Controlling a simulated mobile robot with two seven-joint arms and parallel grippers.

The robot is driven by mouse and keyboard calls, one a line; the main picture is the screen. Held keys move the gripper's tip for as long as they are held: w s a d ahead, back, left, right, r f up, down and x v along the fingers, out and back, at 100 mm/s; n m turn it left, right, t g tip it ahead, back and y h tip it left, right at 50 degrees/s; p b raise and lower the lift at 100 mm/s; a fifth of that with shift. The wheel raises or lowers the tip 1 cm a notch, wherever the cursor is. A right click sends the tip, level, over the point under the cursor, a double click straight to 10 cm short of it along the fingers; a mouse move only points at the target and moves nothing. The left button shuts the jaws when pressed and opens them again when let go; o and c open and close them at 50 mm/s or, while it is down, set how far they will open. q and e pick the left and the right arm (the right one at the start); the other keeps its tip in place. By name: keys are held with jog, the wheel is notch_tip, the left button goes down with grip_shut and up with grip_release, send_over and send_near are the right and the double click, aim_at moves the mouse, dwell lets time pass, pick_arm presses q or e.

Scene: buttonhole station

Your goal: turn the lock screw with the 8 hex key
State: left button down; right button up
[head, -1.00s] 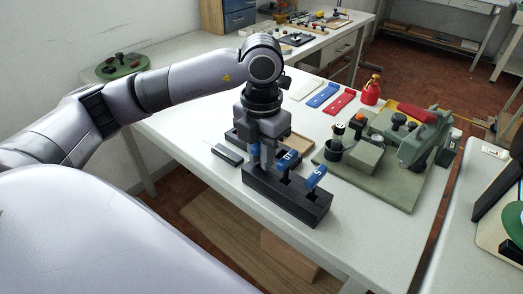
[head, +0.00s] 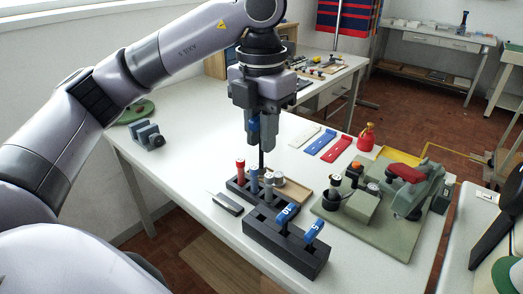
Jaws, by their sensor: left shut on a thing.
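My left gripper (head: 260,146) is shut on a blue-handled hex key (head: 254,126) and holds it upright above the racks. Its dark shank points down; the fingers cover most of the handle, and I cannot read its number. The black key block (head: 258,236) at the table's front holds two blue-handled keys, marked 10 (head: 287,211) and 5 (head: 314,230). The green machine (head: 407,200) with a red lever stands on a green base plate at the right. I cannot tell which part of it is the lock screw. My right gripper is not in view.
A second black rack (head: 238,187) with red and grey-blue handled tools stands behind the key block. A wooden tray (head: 293,192) lies beside it. The table's left part is mostly clear.

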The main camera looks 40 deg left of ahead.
pick_arm(q)
notch_tip(320, 180, up, 2)
jog(key=shift+r, duration=0.1)
jog(key=shift+r+p, duration=0.5)
jog(key=shift+p, duration=0.1)
notch_tip(320, 180, up, 5)
jog(key=p, duration=0.4)
jog(key=shift+f, duration=0.2)
jog(key=shift+f, duration=0.1)
